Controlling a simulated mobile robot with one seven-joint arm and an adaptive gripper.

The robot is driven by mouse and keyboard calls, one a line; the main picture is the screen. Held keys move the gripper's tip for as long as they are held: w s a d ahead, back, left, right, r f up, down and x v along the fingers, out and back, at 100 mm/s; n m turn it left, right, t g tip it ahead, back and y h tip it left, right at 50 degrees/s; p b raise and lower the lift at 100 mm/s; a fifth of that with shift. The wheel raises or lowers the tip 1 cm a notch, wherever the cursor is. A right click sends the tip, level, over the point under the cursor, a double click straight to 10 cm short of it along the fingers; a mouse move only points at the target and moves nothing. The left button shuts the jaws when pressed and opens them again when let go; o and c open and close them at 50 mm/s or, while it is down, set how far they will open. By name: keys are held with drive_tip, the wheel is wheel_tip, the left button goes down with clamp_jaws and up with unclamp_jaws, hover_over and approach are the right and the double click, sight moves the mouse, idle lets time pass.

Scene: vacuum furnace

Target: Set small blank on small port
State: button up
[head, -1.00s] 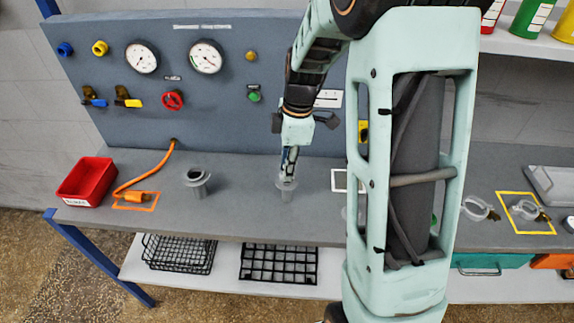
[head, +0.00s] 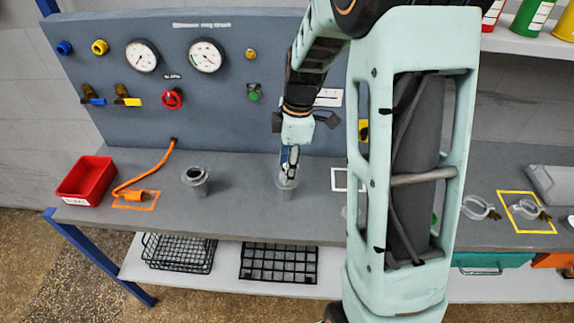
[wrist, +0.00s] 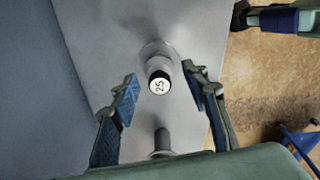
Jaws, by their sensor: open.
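The small port (head: 286,190) is a grey upright stub on the bench, below my gripper (head: 289,172) in the head view. In the wrist view, the small blank (wrist: 159,82), a dark-sided disc with a white face marked "25", lies over the stub's top. Whether it sits fully flat cannot be told. My gripper (wrist: 160,88) is open, with one blue-padded finger on each side of the blank and visible gaps between. In the head view the fingers hide most of the blank.
A wider port (head: 196,182) stands to the left. A red bin (head: 86,180) and orange hose (head: 147,178) lie farther left. Clamps (head: 479,208) are at the right, one inside a yellow outline. The gauge panel (head: 185,100) rises behind. A white outline (head: 336,187) is partly hidden by my arm.

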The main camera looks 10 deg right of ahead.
wheel_tip(320, 180, up, 12)
drive_tip(key=d, duration=0.1)
drive_tip(key=shift+s+d, duration=0.15)
drive_tip(key=shift+d, duration=0.1)
idle(0.5)
